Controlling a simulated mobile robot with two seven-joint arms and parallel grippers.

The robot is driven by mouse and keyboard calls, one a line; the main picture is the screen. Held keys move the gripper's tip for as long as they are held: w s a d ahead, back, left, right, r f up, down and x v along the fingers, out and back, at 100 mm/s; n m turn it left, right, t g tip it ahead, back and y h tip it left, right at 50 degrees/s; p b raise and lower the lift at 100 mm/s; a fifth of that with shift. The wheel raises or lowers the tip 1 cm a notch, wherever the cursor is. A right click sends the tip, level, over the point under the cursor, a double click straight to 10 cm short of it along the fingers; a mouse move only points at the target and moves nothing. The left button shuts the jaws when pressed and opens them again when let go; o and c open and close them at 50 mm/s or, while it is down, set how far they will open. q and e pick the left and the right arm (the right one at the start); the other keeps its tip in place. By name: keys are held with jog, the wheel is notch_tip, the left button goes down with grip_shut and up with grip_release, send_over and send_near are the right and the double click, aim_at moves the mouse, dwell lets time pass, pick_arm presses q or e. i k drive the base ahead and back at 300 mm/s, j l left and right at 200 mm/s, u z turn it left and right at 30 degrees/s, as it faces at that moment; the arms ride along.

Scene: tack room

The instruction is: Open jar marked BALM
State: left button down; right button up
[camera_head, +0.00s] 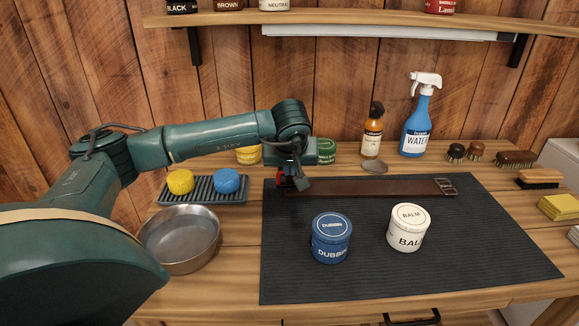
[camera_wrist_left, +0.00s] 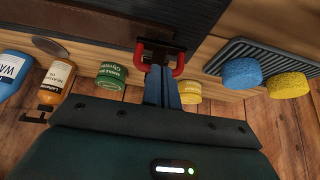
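The white jar marked BALM (camera_head: 408,228) stands upright on the dark mat (camera_head: 400,280), with its white lid on. The blue DUBBIN jar (camera_head: 332,240) stands to its left, also lidded. My left gripper (camera_head: 293,184) hangs over the mat's back left edge, near the left end of the brown strap, behind and left of both jars and apart from them. In the left wrist view my left gripper (camera_wrist_left: 161,52) shows red and dark finger parts. How far its fingertips are apart is unclear. No jar is between them. My right gripper is in neither view.
The brown leather strap (camera_head: 380,189) lies across the mat's back. Left are a metal bowl (camera_head: 180,240) and a tray (camera_head: 203,197) with yellow and blue sponges. Behind stand an amber bottle (camera_head: 372,135) and a spray bottle (camera_head: 417,120). Brushes (camera_head: 515,158) lie right. The mat's front is clear.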

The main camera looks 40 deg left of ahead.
aim_at(402, 240)
jog(key=k+l, duration=1)
jog(key=l, duration=0.15)
